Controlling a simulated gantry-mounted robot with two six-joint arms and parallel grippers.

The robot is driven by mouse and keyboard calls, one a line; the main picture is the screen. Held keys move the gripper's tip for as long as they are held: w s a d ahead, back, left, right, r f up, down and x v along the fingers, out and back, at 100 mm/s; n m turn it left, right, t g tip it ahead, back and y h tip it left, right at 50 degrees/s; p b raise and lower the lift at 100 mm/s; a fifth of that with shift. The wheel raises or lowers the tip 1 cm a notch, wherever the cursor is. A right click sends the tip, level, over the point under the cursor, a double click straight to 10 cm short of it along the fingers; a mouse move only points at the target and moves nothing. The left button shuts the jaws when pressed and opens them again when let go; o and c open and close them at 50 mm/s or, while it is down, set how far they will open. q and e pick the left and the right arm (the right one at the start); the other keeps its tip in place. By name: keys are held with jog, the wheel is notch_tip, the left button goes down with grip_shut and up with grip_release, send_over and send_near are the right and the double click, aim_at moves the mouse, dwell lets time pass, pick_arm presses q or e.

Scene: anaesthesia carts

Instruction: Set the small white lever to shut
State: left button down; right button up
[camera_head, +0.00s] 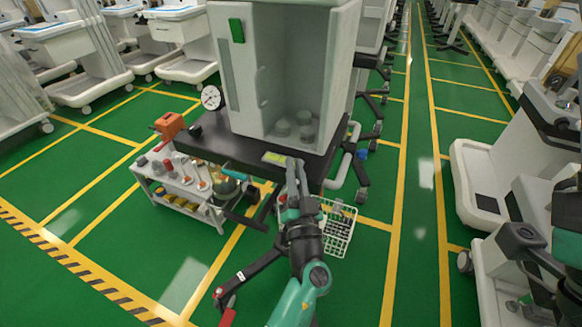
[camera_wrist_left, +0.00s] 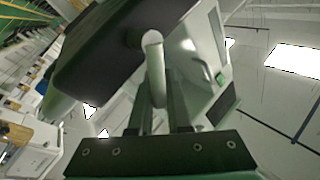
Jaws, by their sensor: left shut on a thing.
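My left gripper (camera_head: 293,168) reaches up to the front edge of the dark shelf under the pale cabinet. In the left wrist view, its two fingers (camera_wrist_left: 156,108) stand on either side of a small white lever (camera_wrist_left: 153,62) and are shut on it. The lever is a short, round-ended bar that juts from a dark round pivot on the dark slab (camera_wrist_left: 105,55). In the head view the lever is hidden by the gripper and the shelf edge, so I cannot tell its setting there. My right gripper is not in view.
The pale cabinet (camera_head: 240,85) with a clear front stands on the dark shelf (camera_head: 240,148), a round gauge (camera_head: 211,98) beside it. A small white cart (camera_head: 185,188) with bottles is at left, a white wire basket (camera_head: 340,232) at right. Green floor lanes are open beyond.

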pick_arm(q)
jog(key=shift+s+d+f+m, duration=0.1)
jog(key=shift+d+m, duration=0.05)
jog(key=shift+m, duration=0.25)
jog(key=c, duration=0.9)
grip_release()
jog(key=shift+o, duration=0.2)
